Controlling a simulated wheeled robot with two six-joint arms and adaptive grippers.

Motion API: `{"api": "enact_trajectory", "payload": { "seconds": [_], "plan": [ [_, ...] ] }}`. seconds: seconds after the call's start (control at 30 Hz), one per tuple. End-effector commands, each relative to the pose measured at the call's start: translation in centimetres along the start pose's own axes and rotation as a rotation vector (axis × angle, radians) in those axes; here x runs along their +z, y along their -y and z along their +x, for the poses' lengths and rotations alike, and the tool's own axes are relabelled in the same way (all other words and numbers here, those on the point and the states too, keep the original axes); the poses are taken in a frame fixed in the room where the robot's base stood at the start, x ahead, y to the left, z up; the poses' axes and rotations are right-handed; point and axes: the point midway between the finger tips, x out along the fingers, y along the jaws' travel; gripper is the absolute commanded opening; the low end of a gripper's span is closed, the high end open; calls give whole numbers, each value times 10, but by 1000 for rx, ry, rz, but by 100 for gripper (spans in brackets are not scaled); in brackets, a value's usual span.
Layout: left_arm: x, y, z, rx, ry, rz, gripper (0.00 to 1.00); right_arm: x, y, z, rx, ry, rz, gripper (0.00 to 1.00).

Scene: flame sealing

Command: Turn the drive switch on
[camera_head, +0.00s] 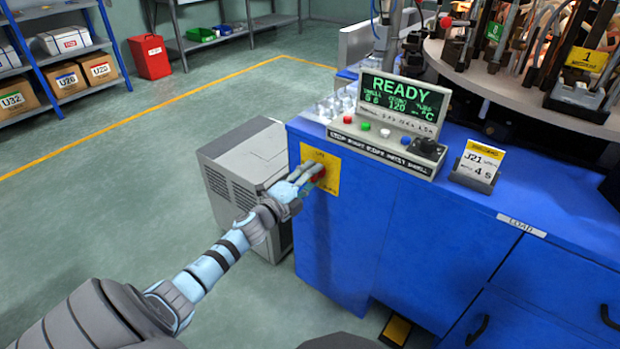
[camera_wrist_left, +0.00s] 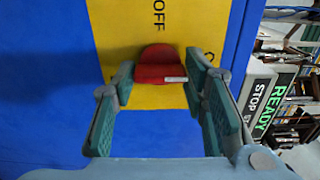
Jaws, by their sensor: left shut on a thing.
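The drive switch is a red knob (camera_wrist_left: 160,66) with a small white mark, on a yellow plate (camera_head: 330,171) on the front of the blue machine cabinet. The word OFF shows on the plate in the left wrist view, beside the knob. My left gripper (camera_head: 312,177) is at the plate in the head view and covers most of the knob. In the left wrist view its green-padded fingers (camera_wrist_left: 158,80) stand on both sides of the knob and are shut on it. My right gripper is not in view.
A control panel with a READY display (camera_head: 401,100) and coloured buttons stands on the cabinet. A J21 card (camera_head: 478,164) stands to its right. A grey box unit (camera_head: 245,170) is close left of the cabinet. Open green floor lies further left.

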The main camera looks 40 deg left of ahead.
Motion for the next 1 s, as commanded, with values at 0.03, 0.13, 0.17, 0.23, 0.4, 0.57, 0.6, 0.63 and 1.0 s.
{"api": "enact_trajectory", "payload": {
  "seconds": [0.03,0.13,0.17,0.23,0.4,0.57,0.6,0.63,1.0],
  "plan": [
    [0,-2,-1,4,0,4,12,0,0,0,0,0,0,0],
    [0,-2,-1,4,0,6,12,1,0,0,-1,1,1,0],
    [0,-2,-1,4,1,6,12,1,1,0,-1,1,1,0],
    [0,-2,-1,4,1,6,12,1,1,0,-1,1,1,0],
    [0,-2,-1,4,1,5,49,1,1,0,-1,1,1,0],
    [0,-1,0,2,0,4,60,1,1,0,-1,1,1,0],
    [0,-1,0,2,0,4,60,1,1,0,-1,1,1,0],
    [0,-1,0,2,0,4,60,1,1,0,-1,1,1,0],
    [0,0,0,1,1,-39,60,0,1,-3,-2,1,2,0]
  ]
}}
